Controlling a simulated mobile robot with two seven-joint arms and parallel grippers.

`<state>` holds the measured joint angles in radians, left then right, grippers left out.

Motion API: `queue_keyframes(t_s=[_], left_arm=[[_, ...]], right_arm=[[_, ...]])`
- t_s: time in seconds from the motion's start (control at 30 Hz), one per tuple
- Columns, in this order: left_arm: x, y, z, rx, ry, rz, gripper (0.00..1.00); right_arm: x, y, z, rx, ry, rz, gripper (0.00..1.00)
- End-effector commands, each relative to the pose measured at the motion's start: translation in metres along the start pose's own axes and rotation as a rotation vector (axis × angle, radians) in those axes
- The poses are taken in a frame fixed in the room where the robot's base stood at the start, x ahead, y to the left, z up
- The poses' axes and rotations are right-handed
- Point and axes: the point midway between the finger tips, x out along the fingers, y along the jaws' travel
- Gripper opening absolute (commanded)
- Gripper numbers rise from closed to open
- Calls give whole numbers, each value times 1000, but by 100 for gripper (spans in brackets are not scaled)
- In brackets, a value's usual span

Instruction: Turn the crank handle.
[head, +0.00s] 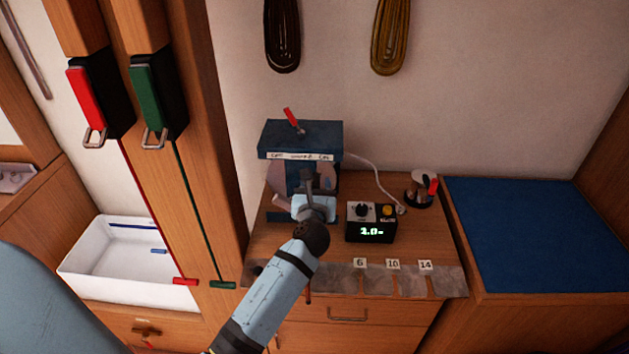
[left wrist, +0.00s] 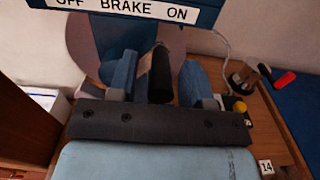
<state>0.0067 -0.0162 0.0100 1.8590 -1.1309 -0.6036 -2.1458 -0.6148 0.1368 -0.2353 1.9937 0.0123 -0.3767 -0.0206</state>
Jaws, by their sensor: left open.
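The blue winding machine (head: 301,137) stands on the wooden cabinet top, with a label reading OFF BRAKE ON. What looks like the crank handle, a dark upright cylinder (left wrist: 160,75), shows in the left wrist view between my left gripper's two blue fingers (left wrist: 157,82). Visible gaps separate it from both fingers. In the head view my left gripper (head: 312,200) is in front of the machine and hides its lower middle, including most of the crank. My left gripper is open. My right gripper is not in view.
A small black box with a lit display (head: 371,231) stands just right of the gripper. A round device with a red handle (head: 421,189) is behind it. A slotted metal strip (head: 350,281) edges the cabinet. A blue mat (head: 530,235) at right is clear.

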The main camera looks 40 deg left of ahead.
Motion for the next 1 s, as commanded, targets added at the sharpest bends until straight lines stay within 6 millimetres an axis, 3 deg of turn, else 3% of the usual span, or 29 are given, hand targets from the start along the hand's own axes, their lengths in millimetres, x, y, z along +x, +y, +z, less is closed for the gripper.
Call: queue_keyframes(t_s=[0.4, 0.6, 1.0], left_arm=[[-1, -1, 0, 0, 0, 0, 45], [-1, -1, 0, 0, 0, 0, 0], [8, -7, 0, 22, -1, 0, 0]], right_arm=[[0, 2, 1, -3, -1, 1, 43], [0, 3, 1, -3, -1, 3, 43], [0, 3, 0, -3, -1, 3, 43]])
